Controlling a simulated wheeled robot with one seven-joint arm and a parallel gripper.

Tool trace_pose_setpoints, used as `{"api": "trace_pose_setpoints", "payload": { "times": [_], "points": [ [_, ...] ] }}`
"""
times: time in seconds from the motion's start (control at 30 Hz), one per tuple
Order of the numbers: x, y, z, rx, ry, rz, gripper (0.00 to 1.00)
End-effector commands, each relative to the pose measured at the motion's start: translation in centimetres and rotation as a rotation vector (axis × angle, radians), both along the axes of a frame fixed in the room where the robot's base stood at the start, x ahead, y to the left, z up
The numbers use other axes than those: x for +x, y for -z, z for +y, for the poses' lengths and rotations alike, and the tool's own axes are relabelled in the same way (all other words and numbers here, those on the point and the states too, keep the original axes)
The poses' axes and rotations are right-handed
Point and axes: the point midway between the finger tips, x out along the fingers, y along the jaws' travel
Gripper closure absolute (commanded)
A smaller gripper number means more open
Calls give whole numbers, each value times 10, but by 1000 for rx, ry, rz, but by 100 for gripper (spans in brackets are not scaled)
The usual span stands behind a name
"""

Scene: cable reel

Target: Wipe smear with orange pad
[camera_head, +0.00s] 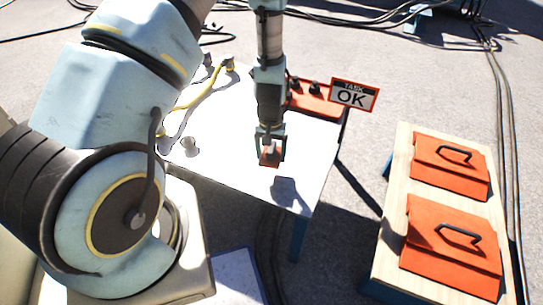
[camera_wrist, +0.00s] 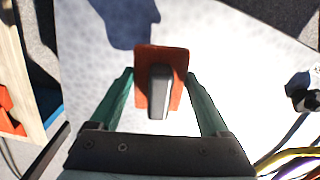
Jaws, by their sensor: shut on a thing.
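The orange pad (camera_head: 270,157) hangs from my gripper (camera_head: 270,140) above the white table (camera_head: 225,160) in the head view. In the wrist view the orange pad (camera_wrist: 175,60) has a grey handle (camera_wrist: 159,92) on top, between the two green fingers of my gripper (camera_wrist: 161,80). My gripper is shut on the pad's handle. The pad's shadow falls on the table nearer its front edge, so the pad seems held off the surface. I cannot make out a smear on the white surface in either view.
A red-orange block with dark knobs (camera_head: 315,97) and a sign reading "TASK OK" (camera_head: 353,95) stand at the table's back right. A yellow cable (camera_head: 205,92) lies at the back left. A wooden bench (camera_head: 392,220) at the right holds two orange panels with black handles (camera_head: 450,165).

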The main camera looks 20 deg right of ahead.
Motion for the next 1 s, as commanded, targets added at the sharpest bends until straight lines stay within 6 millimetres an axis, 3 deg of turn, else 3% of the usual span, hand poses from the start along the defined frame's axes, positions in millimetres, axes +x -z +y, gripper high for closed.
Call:
{"api": "trace_pose_setpoints", "payload": {
  "times": [0.23, 0.83, 1.0],
  "points": [
    [5, -21, 0, 1, 0, 1, 100],
    [6, -21, 1, 0, -2, 0, 100],
    [21, -24, 28, 5, -56, -1, 100]
  ]
}}
